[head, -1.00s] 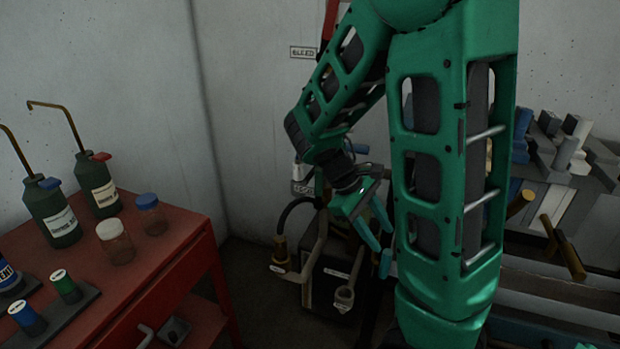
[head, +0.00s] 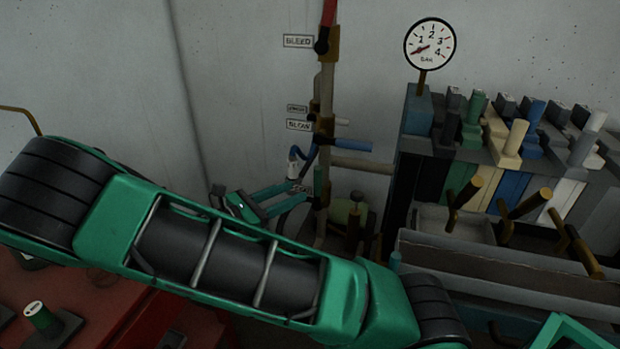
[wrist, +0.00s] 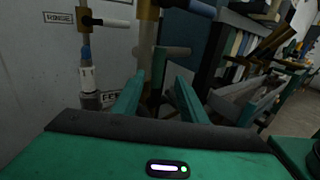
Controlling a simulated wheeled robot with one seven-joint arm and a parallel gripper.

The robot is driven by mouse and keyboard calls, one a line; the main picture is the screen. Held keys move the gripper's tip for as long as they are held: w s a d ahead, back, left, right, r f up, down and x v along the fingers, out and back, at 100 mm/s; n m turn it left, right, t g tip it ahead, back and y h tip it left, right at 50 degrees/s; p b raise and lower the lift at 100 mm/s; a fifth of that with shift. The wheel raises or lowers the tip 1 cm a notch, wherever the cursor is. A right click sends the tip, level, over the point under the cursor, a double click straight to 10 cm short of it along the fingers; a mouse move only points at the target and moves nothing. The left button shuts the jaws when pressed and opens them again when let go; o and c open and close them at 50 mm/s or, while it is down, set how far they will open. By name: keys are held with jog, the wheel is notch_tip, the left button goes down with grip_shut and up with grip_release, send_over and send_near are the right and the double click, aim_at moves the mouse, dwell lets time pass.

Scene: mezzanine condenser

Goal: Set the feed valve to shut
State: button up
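A dark green upright handle (head: 318,186) sits on the brown vertical pipe, low on the wall. In the wrist view this handle (wrist: 158,66) stands between and beyond my fingertips, beside a partly covered label (wrist: 110,97) reading "FEE"; I take it as the feed valve's handle. My gripper (head: 303,191) is just left of it in the head view, its fingers pointing at the pipe. In the wrist view my gripper (wrist: 159,84) is open with a wide gap, and no contact with the handle shows. The valve body is not clear.
Above on the pipe are a blue lever (head: 350,145), a pale lever (head: 342,121) and a red handle (head: 328,14) by the "BLEED" label. A gauge (head: 430,44) and a rack of coloured blocks (head: 500,150) stand right. A red table (head: 60,290) is at lower left.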

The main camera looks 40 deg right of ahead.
aim_at(317, 179)
jog(key=d, duration=0.6)
jog(key=w+d, duration=0.1)
jog(key=d, duration=0.3)
jog(key=shift+d, duration=0.1)
jog(key=shift+w, duration=0.1)
grip_shut()
